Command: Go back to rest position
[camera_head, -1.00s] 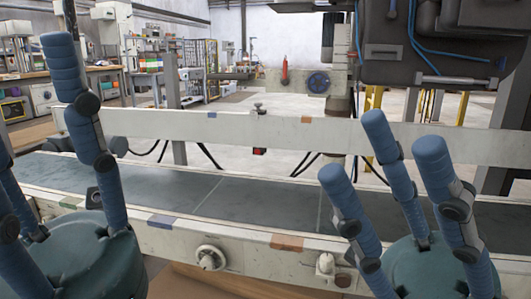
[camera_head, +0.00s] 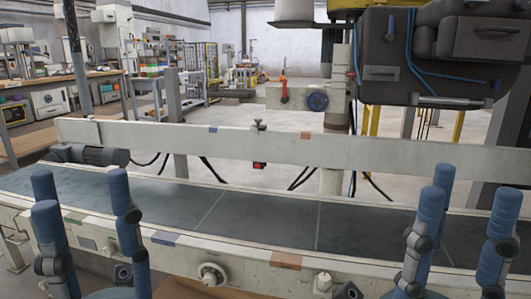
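My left gripper (camera_head: 85,212) is at the lower left in the head view. Its blue fingers are spread apart and point up, with nothing between them. My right gripper (camera_head: 465,215) is at the lower right. Its blue fingers are also spread and point up, with nothing between them. Both grippers are in front of the conveyor, and their fingers overlap its near side in the picture. The palms of both are mostly cut off by the bottom edge.
The conveyor belt (camera_head: 260,213) runs across the view and is empty. A white guard rail (camera_head: 290,153) stands behind it. The dark machine housing (camera_head: 450,55) hangs at the upper right. Workbenches (camera_head: 45,130) stand at the far left. The floor behind the rail is mostly clear.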

